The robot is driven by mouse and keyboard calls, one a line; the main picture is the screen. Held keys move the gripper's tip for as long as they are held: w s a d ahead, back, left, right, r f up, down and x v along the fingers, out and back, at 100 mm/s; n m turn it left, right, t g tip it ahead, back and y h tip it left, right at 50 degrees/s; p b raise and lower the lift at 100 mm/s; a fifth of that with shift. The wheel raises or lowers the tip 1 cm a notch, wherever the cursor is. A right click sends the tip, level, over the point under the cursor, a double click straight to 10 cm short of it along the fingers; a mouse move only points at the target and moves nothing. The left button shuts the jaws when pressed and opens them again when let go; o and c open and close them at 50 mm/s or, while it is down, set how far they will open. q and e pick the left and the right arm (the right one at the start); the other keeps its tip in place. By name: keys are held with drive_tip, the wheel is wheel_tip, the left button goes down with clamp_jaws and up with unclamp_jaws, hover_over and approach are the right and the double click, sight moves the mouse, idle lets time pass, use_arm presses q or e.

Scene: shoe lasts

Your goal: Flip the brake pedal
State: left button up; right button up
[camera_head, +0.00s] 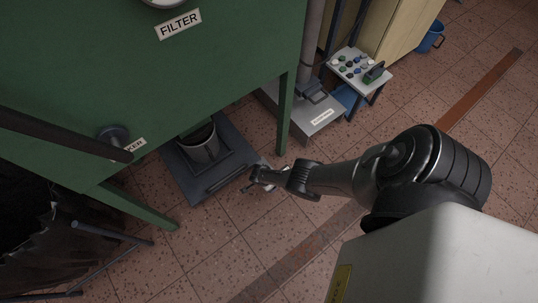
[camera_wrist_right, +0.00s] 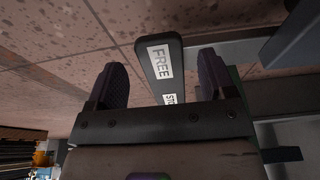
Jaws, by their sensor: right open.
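The brake pedal (camera_wrist_right: 148,52) is a dark, narrow plate with a white label reading FREE and a second, partly hidden label that seems to read STOP. My right gripper (camera_wrist_right: 162,80) is open, with one finger on each side of the pedal in the right wrist view. The pedal lies between the fingers in the picture, and I cannot tell whether they touch it. In the head view my right gripper (camera_head: 258,180) is low, near the right edge of the dark base, and the pedal is not clearly visible there. My left gripper is not in view.
A green cabinet (camera_head: 130,60) with a FILTER label stands over the dark base plate (camera_head: 185,175), which holds a metal pot (camera_head: 203,148). A green leg (camera_head: 290,110) stands behind the gripper. Open tiled floor lies in front.

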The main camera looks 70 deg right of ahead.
drive_tip(key=p+v, duration=0.9)
drive_tip(key=v, duration=0.2)
drive_tip(key=shift+r, duration=0.2)
idle(0.4)
